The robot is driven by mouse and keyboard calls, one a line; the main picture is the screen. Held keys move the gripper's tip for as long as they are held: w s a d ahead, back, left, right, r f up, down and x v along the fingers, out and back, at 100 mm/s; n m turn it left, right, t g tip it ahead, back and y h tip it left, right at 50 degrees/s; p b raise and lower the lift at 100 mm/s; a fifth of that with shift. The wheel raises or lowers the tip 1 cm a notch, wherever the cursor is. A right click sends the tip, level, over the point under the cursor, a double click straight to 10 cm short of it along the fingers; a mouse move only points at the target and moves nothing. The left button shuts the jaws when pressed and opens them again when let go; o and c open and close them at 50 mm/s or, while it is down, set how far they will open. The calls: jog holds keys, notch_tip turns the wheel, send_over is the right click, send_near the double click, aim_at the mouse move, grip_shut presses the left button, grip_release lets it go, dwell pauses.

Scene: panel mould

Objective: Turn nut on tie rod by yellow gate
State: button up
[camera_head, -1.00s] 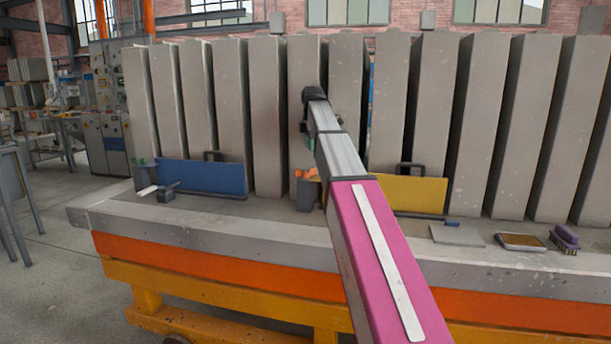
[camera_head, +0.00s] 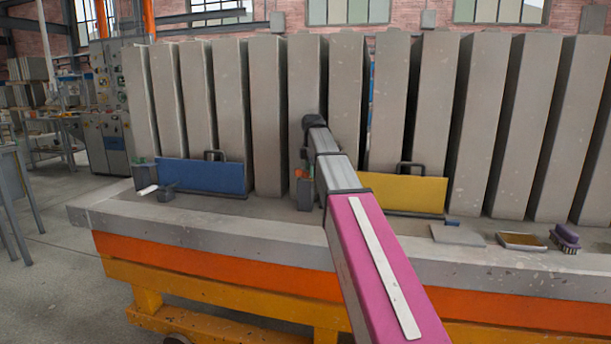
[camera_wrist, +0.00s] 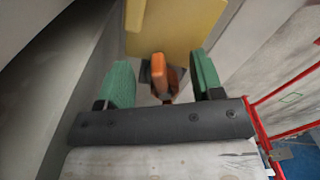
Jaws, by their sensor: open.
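The yellow gate (camera_head: 405,193) stands on the bench right of my arm in the head view. Its yellow face also fills the top middle of the wrist view (camera_wrist: 180,25). In the wrist view my gripper (camera_wrist: 164,78) is open, its two green pads apart. An orange winged part (camera_wrist: 159,74), seemingly the nut, shows between the pads, with a gap on each side. I cannot tell its depth relative to the pads. A dark grey piece shows behind it; the tie rod is not clearly visible. In the head view my arm hides the gripper.
A blue gate (camera_head: 207,178) is at left. A grey plate (camera_head: 457,236), a shallow tray (camera_head: 522,241) and a purple brush (camera_head: 565,238) lie at right. A red frame (camera_wrist: 268,125) shows in the wrist view.

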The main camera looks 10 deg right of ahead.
jog(key=c, duration=1.1)
jog(key=n, duration=0.3)
jog(key=shift+w+a, duration=0.15)
jog(key=shift+w, duration=0.25)
grip_shut()
jog(key=shift+n, duration=0.3)
